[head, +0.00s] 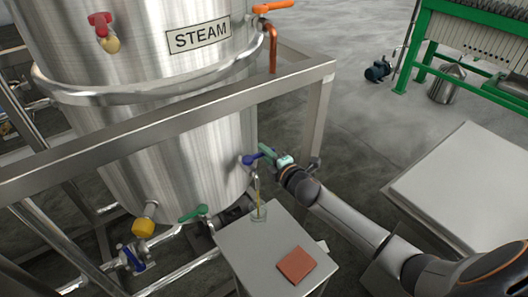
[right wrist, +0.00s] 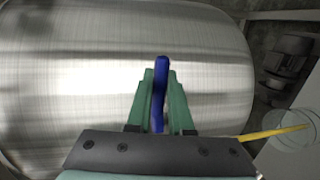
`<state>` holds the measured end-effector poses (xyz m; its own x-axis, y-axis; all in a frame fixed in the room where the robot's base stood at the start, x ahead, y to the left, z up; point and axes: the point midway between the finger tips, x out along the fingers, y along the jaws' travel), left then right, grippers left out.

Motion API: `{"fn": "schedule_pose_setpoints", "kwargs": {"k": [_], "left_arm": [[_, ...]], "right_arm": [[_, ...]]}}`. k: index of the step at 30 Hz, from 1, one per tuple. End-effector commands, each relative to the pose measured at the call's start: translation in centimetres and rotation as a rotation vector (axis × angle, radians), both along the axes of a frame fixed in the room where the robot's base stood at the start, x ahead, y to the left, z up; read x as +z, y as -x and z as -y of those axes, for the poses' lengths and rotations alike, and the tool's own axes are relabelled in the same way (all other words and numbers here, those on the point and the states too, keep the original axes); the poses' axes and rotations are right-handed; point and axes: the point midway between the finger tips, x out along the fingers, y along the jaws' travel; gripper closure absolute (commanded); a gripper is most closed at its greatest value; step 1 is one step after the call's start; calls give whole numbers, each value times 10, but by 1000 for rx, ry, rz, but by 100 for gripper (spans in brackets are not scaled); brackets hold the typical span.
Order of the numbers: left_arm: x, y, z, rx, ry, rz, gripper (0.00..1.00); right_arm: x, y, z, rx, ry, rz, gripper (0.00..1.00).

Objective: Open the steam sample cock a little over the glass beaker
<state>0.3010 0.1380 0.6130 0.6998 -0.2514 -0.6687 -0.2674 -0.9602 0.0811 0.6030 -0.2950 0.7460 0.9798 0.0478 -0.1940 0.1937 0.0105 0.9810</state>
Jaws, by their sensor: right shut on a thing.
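The steel tank (head: 150,140) carries a STEAM label (head: 199,36). Its sample cock has a blue handle (head: 248,160) low on the tank's right side. My right gripper (head: 266,154) is shut on this handle; in the right wrist view the blue handle (right wrist: 160,85) stands between the two green fingers (right wrist: 160,100). The glass beaker (head: 260,214) stands on a small grey stand under the spout. A thin yellow streak (head: 258,197) runs from the spout down to the beaker. The beaker (right wrist: 293,130) and the streak (right wrist: 270,133) also show in the right wrist view. My left gripper is out of view.
A reddish-brown square pad (head: 296,265) lies on the grey stand (head: 240,250) near the beaker. A steel frame rail (head: 170,122) crosses in front of the tank. A green-handled valve (head: 193,212) sits lower left. A pale flat-topped block (head: 465,185) stands at right.

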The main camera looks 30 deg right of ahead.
Motion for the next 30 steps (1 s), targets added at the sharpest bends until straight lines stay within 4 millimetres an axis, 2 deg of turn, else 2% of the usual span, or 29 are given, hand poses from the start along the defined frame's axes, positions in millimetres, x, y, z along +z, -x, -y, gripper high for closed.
{"fn": "schedule_pose_setpoints", "kwargs": {"k": [9, 19, 20, 27, 30], "left_arm": [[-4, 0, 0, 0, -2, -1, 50], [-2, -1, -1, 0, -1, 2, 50], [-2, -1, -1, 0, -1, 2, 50], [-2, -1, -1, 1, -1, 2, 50], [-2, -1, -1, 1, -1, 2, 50]], "right_arm": [[0, 8, -1, -137, -4, 0, 100], [0, 9, 0, -144, -2, -1, 100], [0, 9, 0, -144, -2, -1, 78], [0, 9, 0, -145, -2, -1, 50], [0, 9, 0, -145, -2, -1, 50]]}}
